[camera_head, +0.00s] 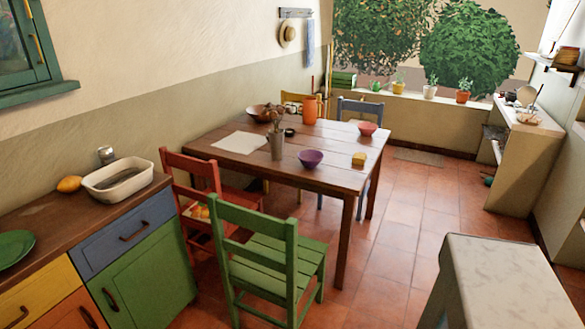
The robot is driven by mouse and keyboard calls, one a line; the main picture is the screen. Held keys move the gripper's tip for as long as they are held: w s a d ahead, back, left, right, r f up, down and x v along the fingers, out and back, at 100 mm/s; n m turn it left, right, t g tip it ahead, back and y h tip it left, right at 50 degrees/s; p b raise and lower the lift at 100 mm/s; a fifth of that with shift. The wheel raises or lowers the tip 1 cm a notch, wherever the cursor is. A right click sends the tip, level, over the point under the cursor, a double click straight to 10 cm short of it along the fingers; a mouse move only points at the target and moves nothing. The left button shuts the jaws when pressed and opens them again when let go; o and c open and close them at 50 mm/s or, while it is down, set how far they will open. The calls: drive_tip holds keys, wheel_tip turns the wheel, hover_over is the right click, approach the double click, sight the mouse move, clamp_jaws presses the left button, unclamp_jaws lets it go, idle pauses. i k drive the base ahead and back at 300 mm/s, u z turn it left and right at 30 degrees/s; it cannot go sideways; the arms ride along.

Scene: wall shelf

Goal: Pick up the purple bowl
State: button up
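The purple bowl (310,159) sits upright on the wooden dining table (335,180), a little right of its middle and near the front edge. A grey-brown vase (277,146) stands just left of it, and a yellow block-like item (358,159) lies to its right. A pink-red bowl (368,129) is farther back on the same table. My gripper is not in this view.
A green chair (275,256) and a red chair (200,172) stand at the table's near side. A marble-topped counter (510,283) is at the lower right, and a colourful cabinet (148,265) at the left. Tiled floor right of the table is clear.

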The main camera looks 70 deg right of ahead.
sight(310, 158)
drive_tip(key=u, duration=0.9)
drive_tip(key=k, duration=2.85)
drive_tip(key=z, duration=0.6)
